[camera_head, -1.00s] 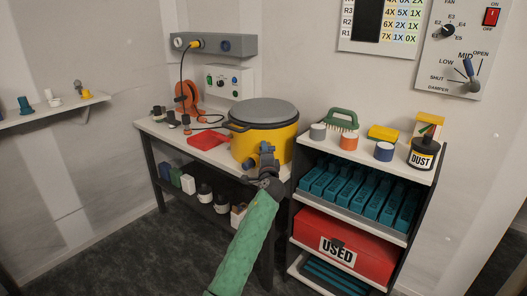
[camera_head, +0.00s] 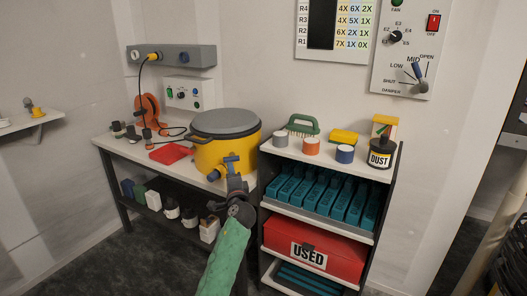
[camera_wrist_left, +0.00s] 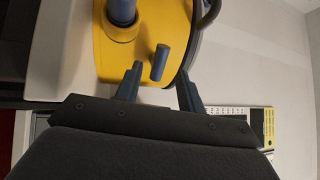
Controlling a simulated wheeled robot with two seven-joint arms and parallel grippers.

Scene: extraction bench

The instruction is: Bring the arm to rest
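My left gripper (camera_head: 234,178) is in front of the yellow pot (camera_head: 222,157) with a grey lid, at the end of my green-sleeved arm. In the left wrist view its two fingers (camera_wrist_left: 160,88) are apart. A blue handle (camera_wrist_left: 160,62) on the pot shows between the fingertips, with gaps on both sides; I cannot tell how far beyond the tips it lies. The gripper holds nothing that I can see. A blue spout-like part (camera_wrist_left: 122,12) stands beside the handle. My right gripper is not in view.
A shelf rack stands right of the pot, with cups, a green brush (camera_head: 303,124) and a DUST bottle (camera_head: 380,154) on top, teal trays below, and a red USED box (camera_head: 312,249). The bench (camera_head: 117,145) holds a red pan (camera_head: 171,153). Dark floor is open at lower left.

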